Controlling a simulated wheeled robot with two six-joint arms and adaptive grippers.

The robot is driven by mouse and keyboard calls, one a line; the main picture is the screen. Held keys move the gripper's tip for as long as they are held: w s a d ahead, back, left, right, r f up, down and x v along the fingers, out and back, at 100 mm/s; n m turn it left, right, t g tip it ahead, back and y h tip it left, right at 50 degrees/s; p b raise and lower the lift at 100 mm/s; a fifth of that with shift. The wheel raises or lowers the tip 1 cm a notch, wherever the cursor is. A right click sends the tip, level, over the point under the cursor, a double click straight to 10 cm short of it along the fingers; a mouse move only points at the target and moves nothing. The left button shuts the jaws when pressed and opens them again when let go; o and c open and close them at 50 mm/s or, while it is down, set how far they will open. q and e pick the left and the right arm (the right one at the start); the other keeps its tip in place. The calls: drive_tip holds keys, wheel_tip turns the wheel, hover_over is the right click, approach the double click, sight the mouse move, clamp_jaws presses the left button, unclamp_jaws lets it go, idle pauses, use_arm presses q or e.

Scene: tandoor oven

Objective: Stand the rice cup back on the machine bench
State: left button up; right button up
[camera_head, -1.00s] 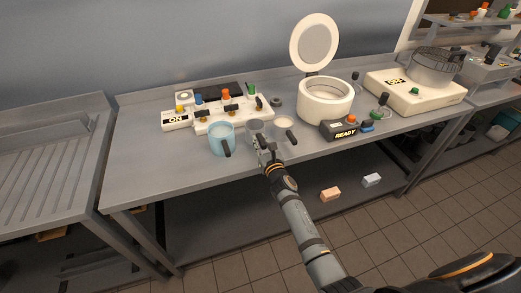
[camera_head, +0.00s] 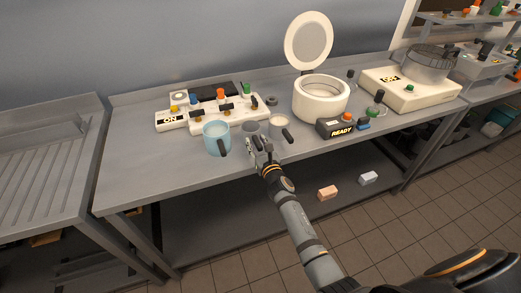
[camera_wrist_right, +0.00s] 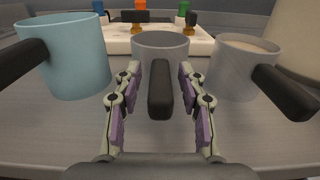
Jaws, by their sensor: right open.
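A grey cup (camera_head: 251,127) with a black handle stands upright on the bench (camera_head: 150,170) near its front edge. In the right wrist view this middle cup (camera_wrist_right: 160,46) has its handle pointing toward me. My right gripper (camera_head: 262,146) is open, with its fingers (camera_wrist_right: 159,88) on either side of that handle and gaps showing. A second grey cup (camera_head: 280,126), holding something pale that may be rice, stands upright to the right; it also shows in the right wrist view (camera_wrist_right: 235,68). A larger light-blue cup (camera_head: 215,136) stands to the left. My left gripper is out of view.
A white cooker (camera_head: 320,103) with its lid raised and a dark READY box (camera_head: 335,129) stand to the right. A white switch panel (camera_head: 230,118) is behind the cups. Free bench surface lies left of the blue cup. Two small blocks lie low below the bench.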

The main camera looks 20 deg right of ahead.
drive_tip(key=s, duration=1.2)
drive_tip(key=shift+d, duration=0.15)
drive_tip(key=shift+w+f, duration=0.1)
drive_tip(key=s+d+f+m+g, duration=0.1)
drive_tip(key=s+f+m+g, duration=0.35)
drive_tip(key=f, duration=0.65)
drive_tip(key=s+d+f+m+g+h, duration=0.1)
drive_tip(key=s+d+f+m, duration=0.1)
drive_tip(key=s+f+m, duration=0.75)
drive_tip(key=s+d+f+m+g, duration=0.1)
drive_tip(key=s+f+m+g, duration=0.3)
drive_tip(key=f, duration=1)
drive_tip(key=s+d+f+m+g, duration=0.1)
drive_tip(key=s+f+m+g, duration=0.1)
drive_tip(key=s+f+m, duration=0.3)
drive_tip(key=s+d+f+m+g, duration=0.1)
drive_tip(key=s+f+m+g, duration=0.2)
drive_tip(key=s+m, duration=0.4)
drive_tip(key=s+d+f+m+g, duration=0.2)
drive_tip(key=s+f+m, duration=0.4)
drive_tip(key=s, duration=0.9)
drive_tip(key=shift+f, duration=0.35)
